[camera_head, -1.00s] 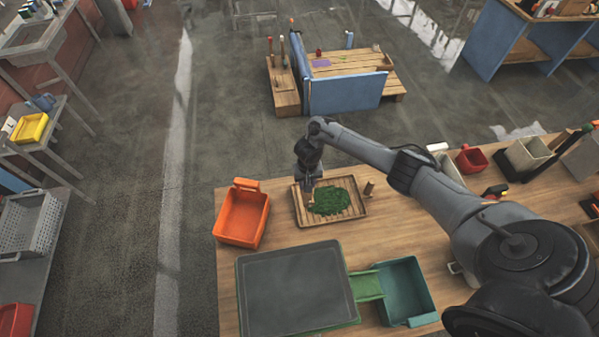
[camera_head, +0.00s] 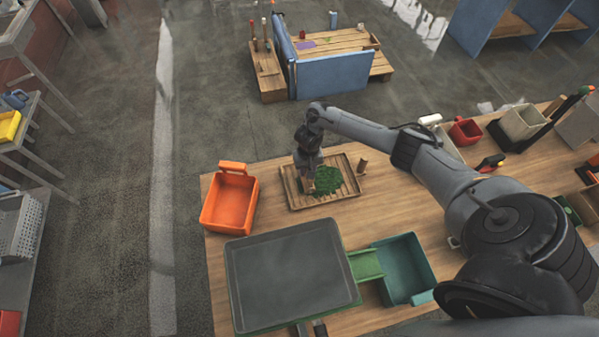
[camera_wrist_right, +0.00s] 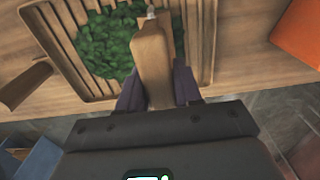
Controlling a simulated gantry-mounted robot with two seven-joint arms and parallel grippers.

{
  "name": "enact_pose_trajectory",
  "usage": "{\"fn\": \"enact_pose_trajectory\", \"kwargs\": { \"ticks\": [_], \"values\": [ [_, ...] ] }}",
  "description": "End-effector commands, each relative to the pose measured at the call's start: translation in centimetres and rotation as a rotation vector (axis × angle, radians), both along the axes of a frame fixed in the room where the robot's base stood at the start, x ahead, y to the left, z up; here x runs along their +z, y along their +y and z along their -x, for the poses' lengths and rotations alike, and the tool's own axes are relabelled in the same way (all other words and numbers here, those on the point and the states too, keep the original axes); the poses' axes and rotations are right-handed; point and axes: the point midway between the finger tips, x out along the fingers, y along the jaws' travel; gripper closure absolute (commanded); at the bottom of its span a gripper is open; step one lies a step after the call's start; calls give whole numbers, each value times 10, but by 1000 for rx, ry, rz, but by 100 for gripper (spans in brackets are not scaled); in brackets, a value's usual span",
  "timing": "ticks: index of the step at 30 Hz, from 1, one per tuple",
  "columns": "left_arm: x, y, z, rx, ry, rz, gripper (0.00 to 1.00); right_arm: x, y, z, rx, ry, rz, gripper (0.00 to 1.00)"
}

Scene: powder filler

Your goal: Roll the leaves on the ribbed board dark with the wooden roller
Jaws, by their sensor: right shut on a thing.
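The ribbed wooden board (camera_head: 294,191) lies on the table with a heap of green leaves (camera_head: 330,180) on it. The leaves look mid to dark green; in the right wrist view the heap (camera_wrist_right: 95,48) lies beside and behind the wooden tool. My right gripper (camera_head: 308,176) is over the board's left part, pointing down. It is shut on the wooden roller's handle (camera_wrist_right: 152,65), which stands between the two fingers (camera_wrist_right: 157,92) in the right wrist view. The roller's lower end is at the leaves' left edge; its contact is hard to see. My left gripper is not in view.
An orange bin (camera_head: 229,203) stands left of the board, and a small wooden peg (camera_head: 362,165) right of it. A dark flat tray (camera_head: 290,270) and a teal bin (camera_head: 405,268) are nearer. My right arm spans the table's right side.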

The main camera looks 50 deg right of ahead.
Motion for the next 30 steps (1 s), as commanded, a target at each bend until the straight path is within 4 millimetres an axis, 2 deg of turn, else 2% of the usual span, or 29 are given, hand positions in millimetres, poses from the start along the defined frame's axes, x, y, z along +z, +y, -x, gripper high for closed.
{"fn": "enact_pose_trajectory", "kwargs": {
  "ticks": [12,18,30],
  "values": [
    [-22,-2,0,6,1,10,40,-2,-47,37,0,1,3,100],
    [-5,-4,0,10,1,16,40,3,-68,55,-1,3,1,100],
    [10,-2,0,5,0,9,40,2,-112,89,-2,3,1,100]
  ]
}}
